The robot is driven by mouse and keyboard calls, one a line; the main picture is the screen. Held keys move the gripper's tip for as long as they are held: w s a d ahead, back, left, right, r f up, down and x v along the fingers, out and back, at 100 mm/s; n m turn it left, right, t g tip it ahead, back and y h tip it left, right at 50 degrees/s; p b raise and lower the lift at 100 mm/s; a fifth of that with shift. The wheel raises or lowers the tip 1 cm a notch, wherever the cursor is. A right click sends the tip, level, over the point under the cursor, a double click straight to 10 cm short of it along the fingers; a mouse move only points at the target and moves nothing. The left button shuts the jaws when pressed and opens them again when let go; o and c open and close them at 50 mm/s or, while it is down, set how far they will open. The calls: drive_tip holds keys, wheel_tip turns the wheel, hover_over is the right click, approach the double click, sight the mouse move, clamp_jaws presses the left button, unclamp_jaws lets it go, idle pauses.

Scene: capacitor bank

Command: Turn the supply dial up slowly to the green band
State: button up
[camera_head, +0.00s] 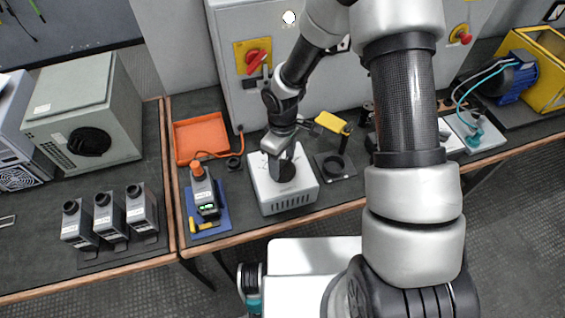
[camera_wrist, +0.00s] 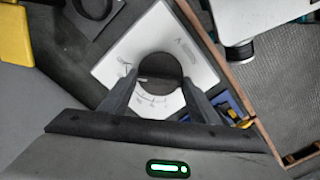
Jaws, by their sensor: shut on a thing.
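The supply is a white box (camera_head: 289,199) on the dark bench, with a round black dial (camera_head: 287,172) on its top. In the wrist view the dial (camera_wrist: 160,68) sits on the white top plate (camera_wrist: 190,47), which carries fine scale marks. My gripper (camera_head: 279,165) points down over the box. In the wrist view my gripper's two fingers (camera_wrist: 159,80) stand on opposite sides of the dial, shut on it. I cannot make out a green band or the pointer's reading; the fingers and palm hide part of the scale.
A meter (camera_head: 204,190) with a small green display stands on a blue mat left of the supply. An orange tray (camera_head: 200,138) lies behind it. Grey cabinets close off the back.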

sight(282, 164)
drive_tip(key=o, duration=1)
drive_tip(key=shift+o, duration=0.2)
drive_tip(key=shift+r, duration=0.1)
wheel_tip(282, 164, up, 17)
drive_tip(key=p, duration=0.1)
drive_tip(key=shift+r, duration=0.15)
idle(0.9)
